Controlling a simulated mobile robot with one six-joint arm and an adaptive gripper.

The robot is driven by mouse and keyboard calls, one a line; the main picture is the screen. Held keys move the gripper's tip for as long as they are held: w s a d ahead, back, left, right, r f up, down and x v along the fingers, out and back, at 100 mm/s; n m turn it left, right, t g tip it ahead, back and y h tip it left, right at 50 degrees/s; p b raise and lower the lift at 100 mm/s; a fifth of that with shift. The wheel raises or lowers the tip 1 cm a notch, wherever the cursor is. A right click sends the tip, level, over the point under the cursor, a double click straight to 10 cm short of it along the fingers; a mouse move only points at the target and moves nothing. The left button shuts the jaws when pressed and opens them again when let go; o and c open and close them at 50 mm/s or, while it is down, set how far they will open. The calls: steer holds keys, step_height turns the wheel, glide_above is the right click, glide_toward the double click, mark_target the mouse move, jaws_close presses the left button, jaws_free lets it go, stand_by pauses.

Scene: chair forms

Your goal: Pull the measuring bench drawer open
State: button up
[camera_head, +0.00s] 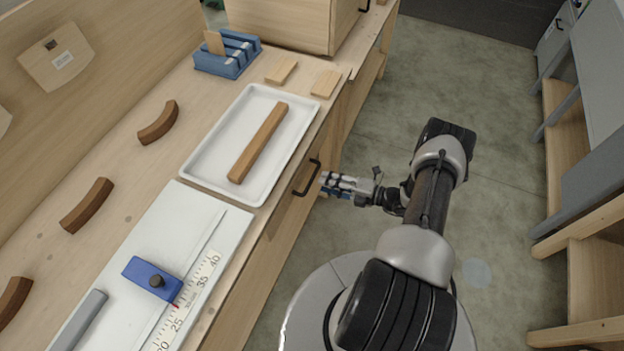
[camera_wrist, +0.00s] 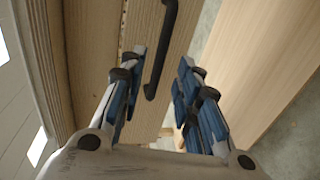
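The measuring bench drawer has a pale wooden front (camera_wrist: 145,35) below the bench top. Its black bar handle (camera_head: 308,178) sticks out on the bench's right side in the head view. In the wrist view the handle (camera_wrist: 160,55) runs down between the two blue-padded fingers of my gripper (camera_wrist: 160,75), which are spread apart. Its lower end shows in the gap between the fingertips. I see no finger closed on it. The drawer front looks flush with the bench.
On the bench top (camera_head: 130,170) are a white tray (camera_head: 195,165) holding a wooden bar (camera_head: 258,143), a measuring board (camera_head: 170,225) with a blue slider (camera_head: 143,277), and curved brown pieces (camera_head: 88,205). Open floor (camera_head: 480,180) lies right of the bench. A wooden rack (camera_head: 580,245) stands far right.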

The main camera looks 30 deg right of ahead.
mark_target(312, 178)
steer(key=x, duration=0.6)
steer(key=shift+w+a+b, duration=0.1)
steer(key=shift+w+b, duration=0.1)
steer(key=shift+b, duration=0.15)
jaws_close()
stand_by(0.4)
